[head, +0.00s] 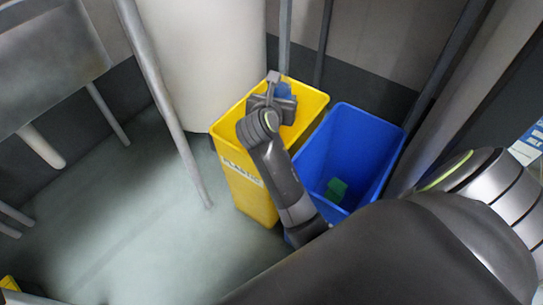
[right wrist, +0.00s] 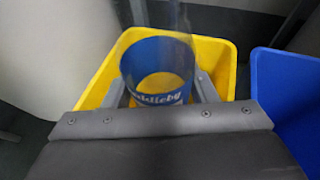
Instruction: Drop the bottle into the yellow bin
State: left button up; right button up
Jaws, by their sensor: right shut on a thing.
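The yellow bin (head: 240,180) stands on the floor at the centre of the head view, with lettering on its front. My right gripper (head: 280,88) is over its opening. In the right wrist view, the right gripper (right wrist: 160,90) has a finger on each side of a clear bottle with a blue label (right wrist: 158,58) and is shut on it. The bottle is over the yellow bin (right wrist: 226,62), within the outline of its rim. In the head view only a blue part of the bottle (head: 284,91) shows; the gripper hides the rest. My left gripper is not in view.
A blue bin (head: 375,130) stands close beside the yellow bin on the right, with a green item (head: 336,189) inside. A white cylinder (head: 205,60) and grey poles stand behind and to the left. The floor (head: 120,220) at left is mostly clear.

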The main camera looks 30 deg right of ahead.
jog(key=shift+f, duration=0.15)
jog(key=o, duration=1.1)
